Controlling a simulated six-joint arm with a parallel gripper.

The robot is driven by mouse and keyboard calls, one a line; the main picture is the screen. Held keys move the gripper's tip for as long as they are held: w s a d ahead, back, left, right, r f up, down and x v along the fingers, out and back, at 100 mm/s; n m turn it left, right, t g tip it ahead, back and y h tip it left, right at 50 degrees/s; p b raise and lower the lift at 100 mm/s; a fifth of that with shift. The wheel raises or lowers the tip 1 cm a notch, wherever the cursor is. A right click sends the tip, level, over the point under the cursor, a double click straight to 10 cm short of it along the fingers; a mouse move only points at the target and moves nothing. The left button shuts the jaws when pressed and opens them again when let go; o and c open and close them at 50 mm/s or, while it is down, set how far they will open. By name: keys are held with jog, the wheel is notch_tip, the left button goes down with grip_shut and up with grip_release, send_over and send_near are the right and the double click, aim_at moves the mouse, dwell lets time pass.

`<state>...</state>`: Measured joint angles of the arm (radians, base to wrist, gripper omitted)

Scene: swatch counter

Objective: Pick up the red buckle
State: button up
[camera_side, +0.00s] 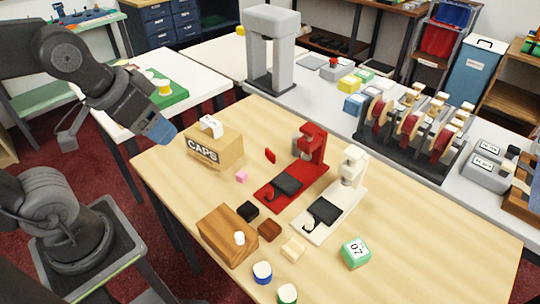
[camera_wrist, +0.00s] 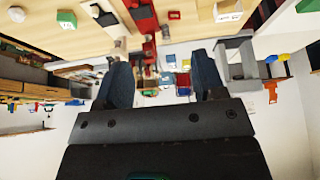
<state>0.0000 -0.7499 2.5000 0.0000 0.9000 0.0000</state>
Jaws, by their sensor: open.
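A small red piece, which looks like the red buckle (camera_side: 270,156), is on the wooden table just left of the red press (camera_side: 312,150). A small red shape near the top of the wrist view (camera_wrist: 174,15) appears to be the same piece. My gripper (camera_side: 158,130) is raised beyond the table's left edge, left of the CAPS box (camera_side: 214,148) and well apart from the red piece. In the wrist view its two blue fingers (camera_wrist: 163,78) stand apart with nothing between them.
A cream press (camera_side: 350,170) stands right of the red one. A wooden block (camera_side: 228,235), a pink cube (camera_side: 241,176), small dark blocks and a green 07 block (camera_side: 356,253) lie nearer the front. A grey arch (camera_side: 272,20) stands behind.

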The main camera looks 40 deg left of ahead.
jog(key=c, duration=0.4)
jog(key=shift+o, duration=0.2)
jog(key=n+g, duration=0.6)
jog(key=n, duration=0.9)
send_over(270, 152)
notch_tip(270, 152, down, 15)
jog(key=f, duration=0.8)
jog(key=shift+w, duration=0.25)
jog(key=shift+s+f, duration=0.2)
jog(key=shift+f, duration=3)
